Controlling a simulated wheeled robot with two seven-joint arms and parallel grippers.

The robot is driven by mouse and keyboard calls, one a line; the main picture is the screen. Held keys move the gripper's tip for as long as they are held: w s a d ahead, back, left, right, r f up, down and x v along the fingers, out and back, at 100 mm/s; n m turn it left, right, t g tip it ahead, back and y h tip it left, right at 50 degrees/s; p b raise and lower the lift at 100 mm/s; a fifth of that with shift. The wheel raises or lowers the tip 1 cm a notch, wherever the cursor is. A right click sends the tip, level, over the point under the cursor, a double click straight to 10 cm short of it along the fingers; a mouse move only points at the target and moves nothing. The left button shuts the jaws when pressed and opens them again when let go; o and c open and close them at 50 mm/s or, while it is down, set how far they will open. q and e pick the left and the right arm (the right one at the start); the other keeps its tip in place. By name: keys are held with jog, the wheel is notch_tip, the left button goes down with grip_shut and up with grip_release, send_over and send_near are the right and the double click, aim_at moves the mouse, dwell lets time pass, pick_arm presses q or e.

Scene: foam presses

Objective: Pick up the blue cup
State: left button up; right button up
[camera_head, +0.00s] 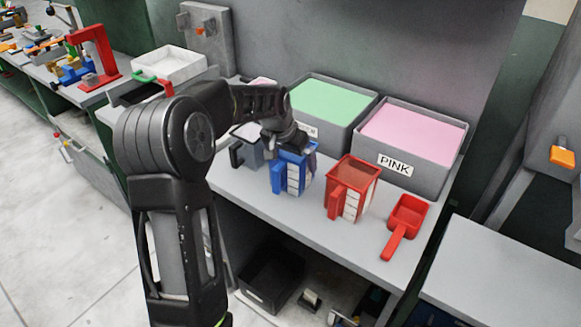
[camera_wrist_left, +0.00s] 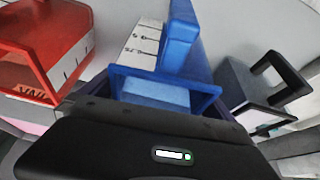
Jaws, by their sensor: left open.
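The blue cup (camera_head: 288,172) stands on the grey bench, with white scale markings on its side and a blue handle at the front left. In the left wrist view the blue cup (camera_wrist_left: 165,92) fills the middle, its handle at the top. My left gripper (camera_head: 292,142) is over the back of the cup and hides part of its rim. The wrist view shows my gripper's dark body (camera_wrist_left: 150,140) close against the cup; the fingertips are mostly hidden. The gripper is open. My right gripper is not in view.
A red cup (camera_head: 352,188) stands right of the blue cup, and a grey cup (camera_head: 250,154) close on its left. A red scoop (camera_head: 405,226) lies farther right. Bins of green (camera_head: 330,100) and pink (camera_head: 413,133) material stand behind. The bench front is clear.

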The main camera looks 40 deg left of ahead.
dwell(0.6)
pick_arm(q)
jog(key=c, duration=1.2)
jog(key=shift+o, duration=0.2)
notch_tip(320, 180, up, 10)
jog(key=b, duration=0.1)
